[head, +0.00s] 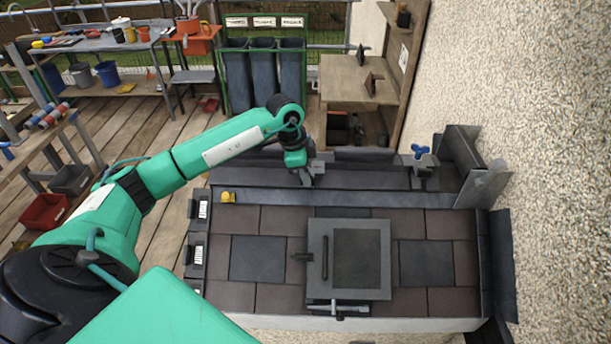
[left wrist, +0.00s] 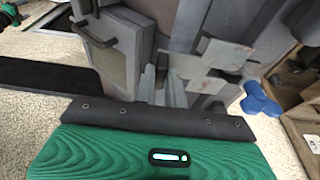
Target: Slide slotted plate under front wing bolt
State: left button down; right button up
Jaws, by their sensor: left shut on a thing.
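My left gripper (head: 306,178) reaches in from the left over the dark ledge behind the tiled roof panel. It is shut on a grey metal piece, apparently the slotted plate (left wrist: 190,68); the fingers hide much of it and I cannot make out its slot. A blue wing bolt (head: 420,150) stands on a grey bracket (head: 424,169) to the right, clearly apart from the gripper. In the left wrist view the blue wing bolt (left wrist: 262,98) shows right of the fingers. Only one wing bolt is recognisable. My right gripper is out of view.
A framed roof window (head: 318,255) with a handle sits among brown tiles. A yellow item (head: 229,197) lies at the panel's upper left. Grey upright flashing (head: 484,184) and a rough wall (head: 545,110) bound the right side. A wooden bench (head: 350,85) stands behind.

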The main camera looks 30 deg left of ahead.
pick_arm(q)
jog(key=shift+w+a, duration=0.2)
jog(key=shift+w, duration=0.1)
dwell(0.4)
jog(key=shift+w+a, duration=0.1)
jog(key=shift+w, duration=0.15)
jog(key=shift+w+a, duration=0.15)
jog(key=shift+w, duration=0.1)
dwell(0.4)
dwell(0.3)
jog(key=shift+w+a, duration=0.15)
jog(key=shift+w+a, duration=0.15)
jog(key=shift+w, duration=0.1)
jog(key=shift+w+a, duration=0.15)
jog(key=shift+w, duration=0.15)
dwell(0.5)
jog(key=shift+w+f, duration=0.1)
jog(key=shift+w+a, duration=0.15)
